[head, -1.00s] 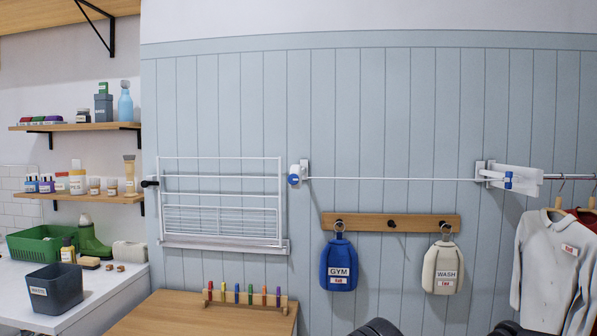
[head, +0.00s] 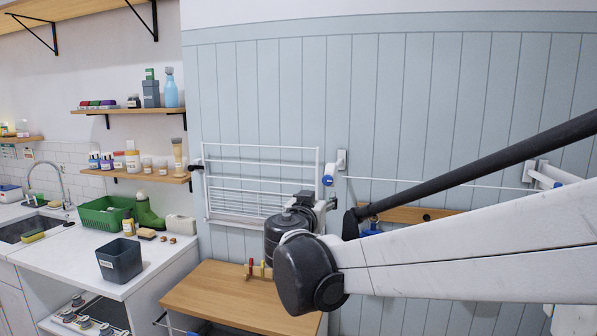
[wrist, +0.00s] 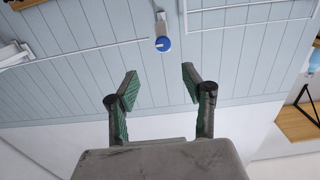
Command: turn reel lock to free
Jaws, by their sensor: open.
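The clothesline reel is a small white housing (head: 341,160) on the blue-grey wall with a round blue knob (head: 327,181) at its lower left. In the wrist view, the blue knob (wrist: 162,44) lies at the top middle, below the white housing (wrist: 161,22). A thin white line runs from the reel across the wall. My gripper (wrist: 160,83) is open and empty, its two green-padded fingers spread. The knob shows just beyond the gap between the fingertips, apart from them. In the head view my arm covers the fingertips. Any lock marking is too small to read.
A white wire drying rack (head: 262,185) hangs left of the reel. A wooden counter (head: 215,288) with colored pegs is below it. A wooden hook rail (head: 412,214) is partly hidden by my arm. The wall above the reel is clear.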

